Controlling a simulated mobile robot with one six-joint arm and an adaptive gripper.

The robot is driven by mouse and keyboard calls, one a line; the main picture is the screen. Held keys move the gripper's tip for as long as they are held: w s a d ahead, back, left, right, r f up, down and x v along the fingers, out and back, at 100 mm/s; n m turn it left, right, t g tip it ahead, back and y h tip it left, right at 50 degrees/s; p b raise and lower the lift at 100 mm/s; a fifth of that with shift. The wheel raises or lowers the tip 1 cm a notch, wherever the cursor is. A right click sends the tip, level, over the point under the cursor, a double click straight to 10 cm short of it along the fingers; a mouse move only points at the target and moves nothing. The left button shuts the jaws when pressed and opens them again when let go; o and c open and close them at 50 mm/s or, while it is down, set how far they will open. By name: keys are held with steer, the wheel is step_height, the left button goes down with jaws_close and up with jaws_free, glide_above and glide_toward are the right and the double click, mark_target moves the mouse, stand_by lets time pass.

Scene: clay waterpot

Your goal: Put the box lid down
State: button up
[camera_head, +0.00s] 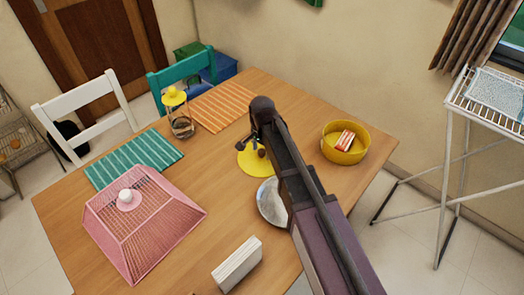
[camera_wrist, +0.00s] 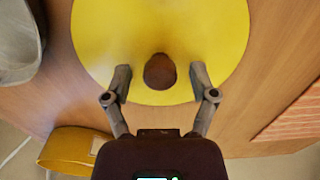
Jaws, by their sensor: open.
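A round yellow lid (camera_head: 250,163) with a brown knob lies at the middle of the table, apart from the yellow round box (camera_head: 347,155). In the wrist view the lid (camera_wrist: 160,30) fills the upper middle, and its brown knob (camera_wrist: 160,71) sits between my fingertips. My gripper (camera_wrist: 160,82) is open, with a gap showing on each side of the knob. In the head view my gripper (camera_head: 254,145) is over the lid, and my arm hides part of the area beside it. The box is open on top and holds a small red and white item.
A grey metal bowl (camera_head: 270,203) is close to the lid, partly behind my arm. A pink mesh cover (camera_head: 150,235), a yellow-topped jar (camera_head: 180,122), a white napkin holder (camera_head: 237,264), a green mat (camera_head: 130,160) and an orange mat (camera_head: 230,105) are on the table (camera_head: 200,173).

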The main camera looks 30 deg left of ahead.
mark_target(262, 150)
step_height(262, 150, up, 12)
steer(key=p, duration=1.2)
steer(key=shift+r, duration=0.1)
stand_by(0.9)
steer(key=s+d+n, duration=0.1)
steer(key=d+n, duration=0.2)
steer(key=d, duration=4.3)
steer(key=shift+s+d, duration=0.15)
steer(key=shift+d, duration=0.15)
